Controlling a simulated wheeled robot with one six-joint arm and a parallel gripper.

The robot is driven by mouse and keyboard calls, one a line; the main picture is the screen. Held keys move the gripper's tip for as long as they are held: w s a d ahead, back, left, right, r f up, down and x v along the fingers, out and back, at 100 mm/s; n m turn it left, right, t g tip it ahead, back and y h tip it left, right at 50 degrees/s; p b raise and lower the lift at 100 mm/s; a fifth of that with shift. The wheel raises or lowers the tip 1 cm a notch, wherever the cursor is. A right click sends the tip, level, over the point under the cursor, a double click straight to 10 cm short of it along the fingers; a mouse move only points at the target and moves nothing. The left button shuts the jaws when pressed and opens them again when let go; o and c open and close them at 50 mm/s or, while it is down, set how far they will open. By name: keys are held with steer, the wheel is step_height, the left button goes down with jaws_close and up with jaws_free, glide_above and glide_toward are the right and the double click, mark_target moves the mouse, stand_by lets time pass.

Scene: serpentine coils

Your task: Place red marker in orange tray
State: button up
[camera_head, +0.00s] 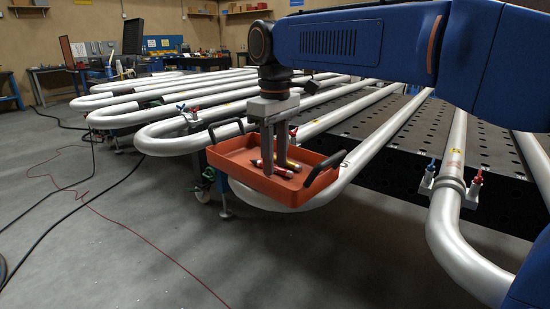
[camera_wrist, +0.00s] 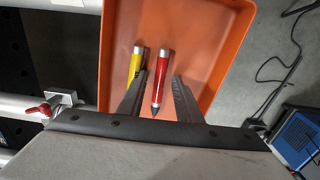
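The orange tray (camera_head: 225,152) sits at the near bends of the pipe coils, and its floor also fills much of the wrist view (camera_wrist: 210,30). The red marker (camera_wrist: 161,82) lies in the tray, its dark tip towards my gripper's palm. A yellow marker (camera_wrist: 136,62) lies to its left in the wrist view, close beside the left finger. My gripper (camera_head: 274,170) points down into the tray. Its two fingers (camera_wrist: 160,76) stand apart on either side of the red marker, with gaps visible on both sides. The fingers partly hide the markers in the head view.
The tray has raised walls and black handles (camera_head: 325,168). Silver pipes (camera_head: 190,142) run behind and beside it over a dark perforated table (camera_head: 370,130). Small red-handled valves (camera_head: 476,178) stick up from the pipes. Cables (camera_head: 80,205) cross the open grey floor at left.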

step_height(320, 180, up, 17)
steer(key=shift+a+r, duration=0.15)
steer(key=shift+a, duration=0.05)
stand_by(0.7)
